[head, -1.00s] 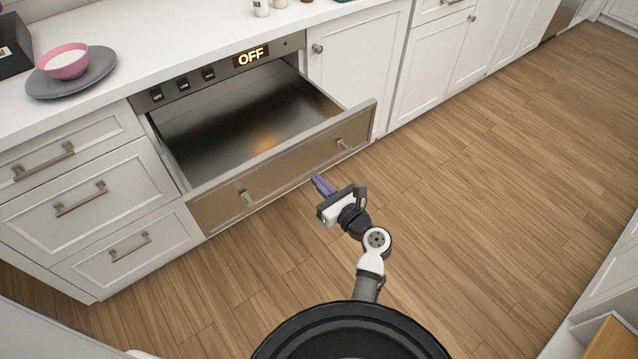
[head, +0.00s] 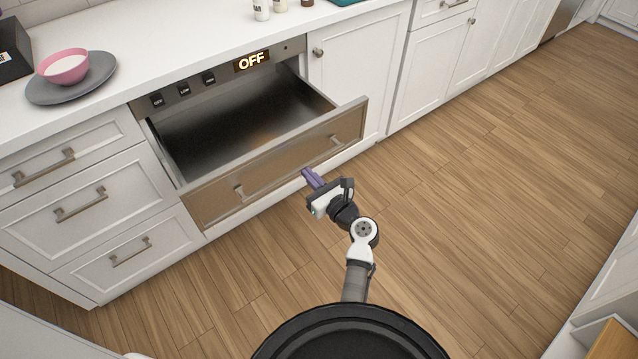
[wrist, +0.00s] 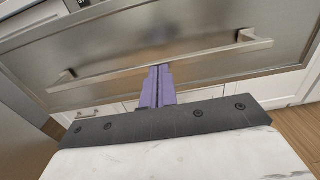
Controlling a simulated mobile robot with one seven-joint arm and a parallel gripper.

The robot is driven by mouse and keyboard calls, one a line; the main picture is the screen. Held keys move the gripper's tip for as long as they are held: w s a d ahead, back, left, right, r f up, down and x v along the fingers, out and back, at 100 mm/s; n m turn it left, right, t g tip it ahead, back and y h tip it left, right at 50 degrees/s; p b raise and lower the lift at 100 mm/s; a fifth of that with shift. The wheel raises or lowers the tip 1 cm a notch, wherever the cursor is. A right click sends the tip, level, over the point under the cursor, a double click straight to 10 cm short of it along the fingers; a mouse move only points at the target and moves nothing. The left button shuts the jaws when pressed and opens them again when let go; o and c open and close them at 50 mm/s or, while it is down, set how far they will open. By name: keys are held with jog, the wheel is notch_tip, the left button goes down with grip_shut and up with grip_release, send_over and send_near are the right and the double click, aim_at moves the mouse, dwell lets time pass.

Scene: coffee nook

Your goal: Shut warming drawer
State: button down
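The warming drawer (head: 283,160) is pulled part way out below the counter, and its inside is empty. Its control strip above shows a lit "OFF". Its steel front also fills the upper wrist view (wrist: 190,35), with the long bar handle (wrist: 160,62) across it. My gripper (head: 308,174) is in front of the drawer front, near the middle of the handle. In the wrist view its purple fingers (wrist: 157,75) are together with nothing between them, and their tips are at or just under the handle bar. I cannot tell whether they touch it.
A pink bowl (head: 64,67) on a grey plate (head: 95,82) stands on the white counter (head: 190,40) at left. White drawers (head: 80,202) are left of the warming drawer, a cabinet door (head: 352,75) right. The wooden floor (head: 460,200) to the right is clear.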

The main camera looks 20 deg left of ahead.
jog(key=b, duration=0.6)
send_over(255, 128)
jog(key=s, duration=0.1)
jog(key=shift+d+f, duration=0.1)
jog(key=shift+d, duration=0.35)
jog(key=shift+w+a, duration=0.4)
jog(key=shift+w+r, duration=0.1)
jog(key=shift+r, duration=0.35)
